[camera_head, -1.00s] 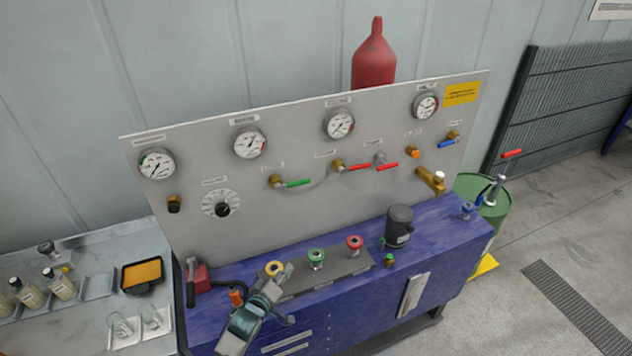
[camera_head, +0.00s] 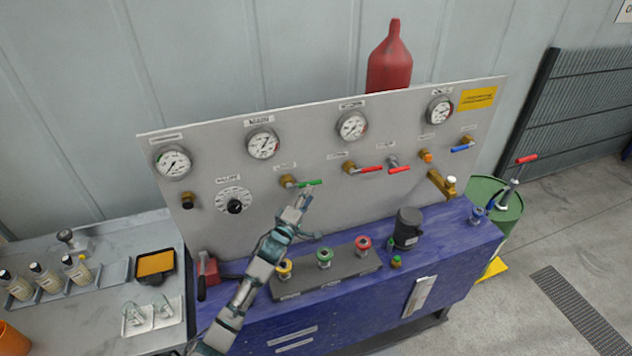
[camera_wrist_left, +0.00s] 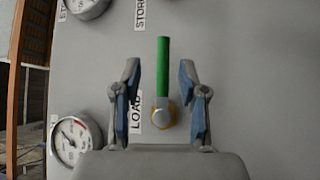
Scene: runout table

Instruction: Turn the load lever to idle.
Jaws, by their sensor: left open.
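The load lever is a green handle (camera_head: 310,183) on a brass valve (camera_head: 288,181), sticking out to the right on the grey panel. In the left wrist view the green handle (camera_wrist_left: 163,65) stands between my open fingers, beside a label reading LOAD. My left gripper (camera_head: 301,200) is at the panel, just below the handle; in the wrist view its two blue-padded fingers (camera_wrist_left: 159,72) are apart, with a gap on each side of the handle. I see no contact. My right gripper is not in view.
Two red-handled valves (camera_head: 370,169) sit right of the green one. A dial (camera_head: 235,203) is to its left, gauges (camera_head: 263,143) above. Yellow, green and red knobs (camera_head: 324,257) stand on the blue bench below, with a black canister (camera_head: 407,228) to the right.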

